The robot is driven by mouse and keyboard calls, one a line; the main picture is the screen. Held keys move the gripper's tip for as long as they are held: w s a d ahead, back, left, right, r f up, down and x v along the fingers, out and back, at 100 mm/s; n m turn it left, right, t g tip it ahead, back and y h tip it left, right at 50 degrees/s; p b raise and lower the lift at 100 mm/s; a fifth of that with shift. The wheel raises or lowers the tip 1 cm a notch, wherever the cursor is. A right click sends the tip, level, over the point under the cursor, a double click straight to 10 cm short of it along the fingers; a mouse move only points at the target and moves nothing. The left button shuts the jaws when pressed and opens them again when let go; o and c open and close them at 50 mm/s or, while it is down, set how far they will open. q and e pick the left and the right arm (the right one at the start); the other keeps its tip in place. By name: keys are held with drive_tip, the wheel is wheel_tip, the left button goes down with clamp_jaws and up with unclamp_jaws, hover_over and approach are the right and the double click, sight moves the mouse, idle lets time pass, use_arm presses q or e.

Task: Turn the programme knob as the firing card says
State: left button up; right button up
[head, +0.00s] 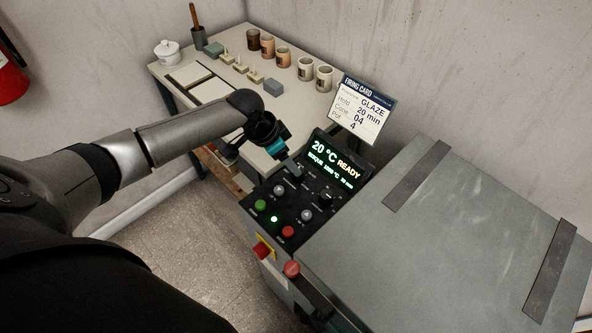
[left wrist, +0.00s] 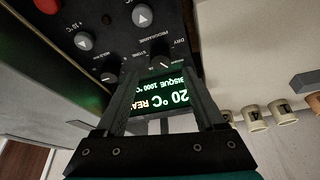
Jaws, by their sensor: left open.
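The firing card (head: 362,108) stands behind the kiln and reads GLAZE, hold 20 min, cone 04, pot 4. The kiln display (head: 338,160) reads 20 °C READY with BISQUE 1000 °C below; the left wrist view shows it upside down (left wrist: 162,97). The programme knob (left wrist: 160,61) is dark with a pale pointer, beside its PROGRAMME and DRY lettering. In the head view my left gripper mostly hides this knob. My left gripper (head: 293,167) is open, its fingers spread either side of the knob in the wrist view; contact cannot be told. My right gripper is out of view.
The control panel (head: 262,190) also carries another dark knob (head: 326,199), grey buttons, green and red buttons, and a red stop button (head: 262,250). The kiln lid (head: 430,225) lies right. A table (head: 180,75) with cups and small blocks stands behind.

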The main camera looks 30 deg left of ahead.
use_arm(q)
drive_tip(key=b+x, duration=0.1)
drive_tip(key=x, duration=0.5)
drive_tip(key=shift+c, duration=0.4)
clamp_jaws()
